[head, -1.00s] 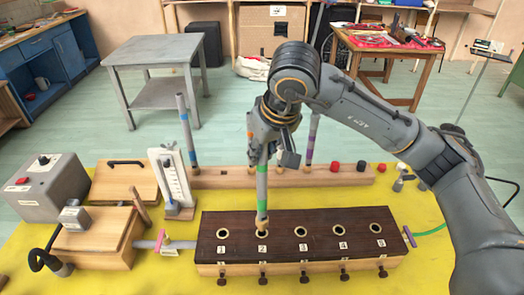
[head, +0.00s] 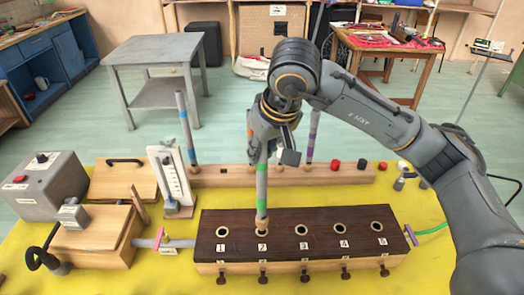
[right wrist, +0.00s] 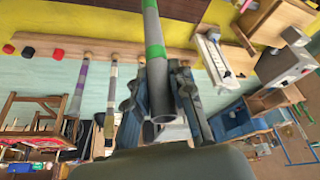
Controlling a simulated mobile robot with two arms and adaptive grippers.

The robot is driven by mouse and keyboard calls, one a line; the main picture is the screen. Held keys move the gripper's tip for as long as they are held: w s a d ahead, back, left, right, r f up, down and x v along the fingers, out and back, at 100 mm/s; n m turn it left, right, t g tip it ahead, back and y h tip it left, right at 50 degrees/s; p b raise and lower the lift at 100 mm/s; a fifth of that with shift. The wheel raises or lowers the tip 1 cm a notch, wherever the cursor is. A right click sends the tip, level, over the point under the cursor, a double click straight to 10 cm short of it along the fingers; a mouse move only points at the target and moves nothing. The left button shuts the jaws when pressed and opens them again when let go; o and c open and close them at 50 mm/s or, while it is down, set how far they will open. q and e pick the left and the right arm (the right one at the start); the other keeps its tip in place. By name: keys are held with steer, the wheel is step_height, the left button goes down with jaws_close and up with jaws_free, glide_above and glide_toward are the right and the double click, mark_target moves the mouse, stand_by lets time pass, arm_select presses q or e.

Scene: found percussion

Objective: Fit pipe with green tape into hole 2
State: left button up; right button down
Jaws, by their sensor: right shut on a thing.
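The grey pipe with green tape (head: 262,188) stands nearly upright in the head view, its tan lower end at hole 2 (head: 263,232) of the dark wooden block (head: 320,221). I cannot tell how far the end is inside the hole. My right gripper (head: 264,150) is shut on the upper part of this pipe. In the right wrist view the pipe (right wrist: 154,75) runs between the fingers of my right gripper (right wrist: 168,95), with its green band beyond them and its open top end towards the camera. My left gripper is not in view.
Behind the block, a wooden rack (head: 230,177) holds other taped pipes, including a blue-banded one (head: 186,130) and a purple-banded one (head: 312,135). A white gauge (head: 172,180) and a grey box (head: 49,187) stand left.

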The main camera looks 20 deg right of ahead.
mark_target(262, 163)
steer(key=shift+b, duration=0.6)
stand_by(1.1)
steer(key=shift+f+b, duration=1.8)
steer(key=shift+b, duration=0.1)
steer(key=c, duration=1.1)
jaws_free()
steer(key=v, duration=1.2)
